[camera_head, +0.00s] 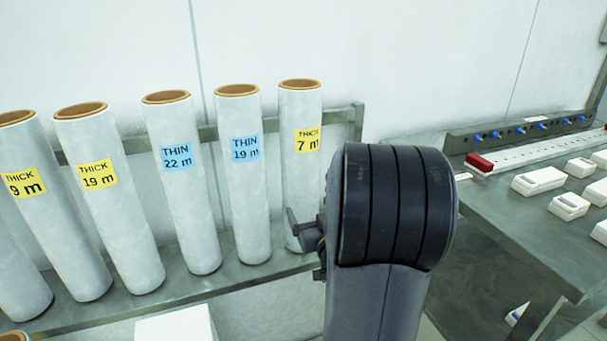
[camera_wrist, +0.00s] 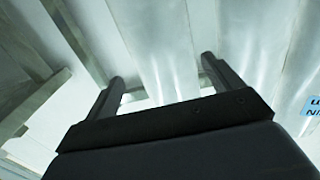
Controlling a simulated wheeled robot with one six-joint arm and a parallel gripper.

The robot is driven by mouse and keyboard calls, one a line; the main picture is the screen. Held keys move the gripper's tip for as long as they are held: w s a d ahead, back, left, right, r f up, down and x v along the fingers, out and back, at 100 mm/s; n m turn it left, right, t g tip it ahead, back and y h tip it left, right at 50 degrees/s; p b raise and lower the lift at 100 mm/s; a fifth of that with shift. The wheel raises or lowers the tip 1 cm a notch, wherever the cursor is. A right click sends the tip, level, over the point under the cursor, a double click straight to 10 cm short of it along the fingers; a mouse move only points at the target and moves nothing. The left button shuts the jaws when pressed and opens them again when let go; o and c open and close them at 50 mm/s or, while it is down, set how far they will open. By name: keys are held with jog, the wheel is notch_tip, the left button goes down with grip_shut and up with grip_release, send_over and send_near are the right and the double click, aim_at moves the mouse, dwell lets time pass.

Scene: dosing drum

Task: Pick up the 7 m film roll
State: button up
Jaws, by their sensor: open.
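The 7 m film roll (camera_head: 301,105) is a tall white cylinder with a brown core and a yellow THICK 7 m label. It leans at the right end of the rack in the head view, its lower right part hidden by my arm. My gripper (camera_head: 298,232) is at the lower part of this roll, mostly hidden behind my wrist. In the wrist view my gripper (camera_wrist: 163,71) is open, its two fingers apart. A pale roll (camera_wrist: 155,38) shows beyond and between the fingertips; its label is not visible there. I cannot tell whether the fingers touch it.
The THIN 19 m roll (camera_head: 243,190) stands close on the left, then THIN 22 m (camera_head: 185,200), THICK 19 m (camera_head: 108,215) and THICK 9 m (camera_head: 45,225). A metal table (camera_head: 500,205) with white blocks and a red-ended rail stands at the right.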

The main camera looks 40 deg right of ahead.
aim_at(301, 187)
jog(key=shift+o, duration=1.2)
jog(key=x, duration=0.3)
jog(key=shift+r+x, duration=0.25)
jog(key=shift+x, duration=1.3)
jog(key=shift+r+x, duration=0.2)
jog(key=shift+x, duration=1.35)
jog(key=shift+a, duration=0.1)
jog(key=shift+c, duration=0.6)
jog(key=c, duration=1.5)
jog(key=shift+w+r, duration=0.1)
jog(key=shift+r, duration=0.1)
